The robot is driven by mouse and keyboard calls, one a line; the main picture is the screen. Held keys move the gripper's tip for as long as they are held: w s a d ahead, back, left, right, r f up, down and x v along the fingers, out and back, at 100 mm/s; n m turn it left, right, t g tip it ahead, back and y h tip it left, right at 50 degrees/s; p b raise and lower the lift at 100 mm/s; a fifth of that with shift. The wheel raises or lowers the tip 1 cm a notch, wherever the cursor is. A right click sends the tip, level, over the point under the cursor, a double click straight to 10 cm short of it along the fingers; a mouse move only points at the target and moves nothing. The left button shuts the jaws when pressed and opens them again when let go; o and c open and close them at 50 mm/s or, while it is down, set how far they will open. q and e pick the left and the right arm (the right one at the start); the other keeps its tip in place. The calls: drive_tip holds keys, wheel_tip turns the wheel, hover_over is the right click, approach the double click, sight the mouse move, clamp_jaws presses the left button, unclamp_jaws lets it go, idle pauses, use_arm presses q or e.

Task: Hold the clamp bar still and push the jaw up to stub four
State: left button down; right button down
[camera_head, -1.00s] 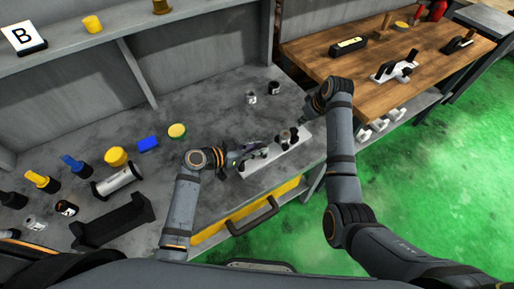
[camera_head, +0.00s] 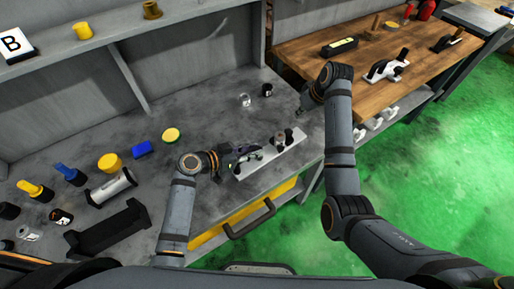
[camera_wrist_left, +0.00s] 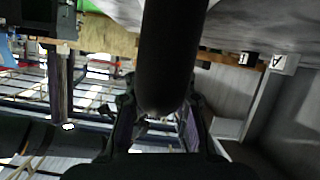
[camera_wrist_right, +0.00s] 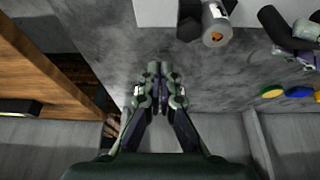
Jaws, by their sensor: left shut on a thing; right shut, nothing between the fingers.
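The clamp bar (camera_head: 268,162) is a pale bar lying near the front edge of the grey bench. I cannot tell which part is the jaw or which stub is number four. My right gripper (camera_wrist_right: 160,78) is shut and empty, beyond the bar and apart from it.
Two small cylinders (camera_head: 245,100) (camera_head: 267,89) stand behind the bar. A black cradle (camera_head: 108,229), blue and yellow parts and a silver roller (camera_head: 111,187) lie at left. A wooden table (camera_head: 380,60) with tools stands at right.

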idle(0.4)
use_arm(q)
drive_tip(key=c, duration=1)
unclamp_jaws()
drive_tip(key=shift+c, duration=0.2)
drive_tip(key=v, duration=1.2)
